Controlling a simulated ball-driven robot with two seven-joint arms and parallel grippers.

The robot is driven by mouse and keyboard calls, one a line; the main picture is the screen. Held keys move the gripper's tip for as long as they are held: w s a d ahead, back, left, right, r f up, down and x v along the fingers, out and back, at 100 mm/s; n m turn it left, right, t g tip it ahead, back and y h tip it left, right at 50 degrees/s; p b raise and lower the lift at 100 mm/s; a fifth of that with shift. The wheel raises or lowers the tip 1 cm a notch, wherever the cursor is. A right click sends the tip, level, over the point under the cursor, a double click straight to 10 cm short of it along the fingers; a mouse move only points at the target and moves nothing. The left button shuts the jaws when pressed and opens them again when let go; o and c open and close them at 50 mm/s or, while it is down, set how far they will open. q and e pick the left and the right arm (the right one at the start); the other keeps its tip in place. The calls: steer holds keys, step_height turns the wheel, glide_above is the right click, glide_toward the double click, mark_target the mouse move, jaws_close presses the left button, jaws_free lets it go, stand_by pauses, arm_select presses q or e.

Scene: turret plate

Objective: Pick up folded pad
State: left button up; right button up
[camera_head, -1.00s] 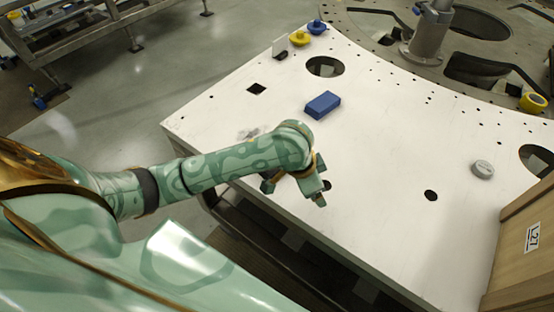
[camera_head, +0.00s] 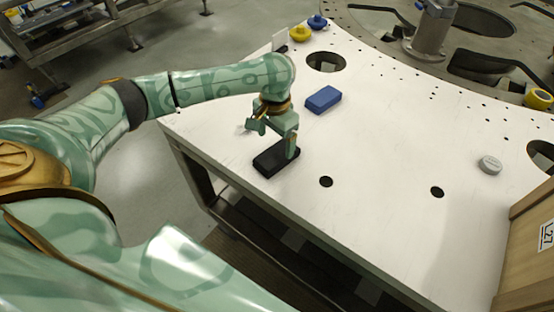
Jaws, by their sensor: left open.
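A flat black rectangular piece (camera_head: 276,161), which looks like the folded pad, lies on the white plate near its left front edge. My left gripper (camera_head: 274,138) is open above it. One finger comes down at the pad's right end, and I cannot tell whether it touches. The other finger is at the upper left, with nothing visible between them. A blue block (camera_head: 323,100) lies on the plate behind and to the right of the gripper. My right gripper is not in view.
The white plate (camera_head: 380,130) has round holes (camera_head: 326,182). A grey puck (camera_head: 490,165) sits at right near a wooden box (camera_head: 530,240). Yellow (camera_head: 300,33) and blue (camera_head: 317,22) knobs stand at the back edge. The plate's middle is clear.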

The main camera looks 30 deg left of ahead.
mark_target(276, 153)
arm_select(q)
step_height(276, 153, down, 6)
steer(key=b, duration=0.2)
steer(key=shift+w+d+b, duration=0.1)
steer(key=shift+b, duration=0.3)
steer(key=shift+r, duration=0.1)
steer(key=c, duration=1.1)
steer(key=shift+o, duration=0.2)
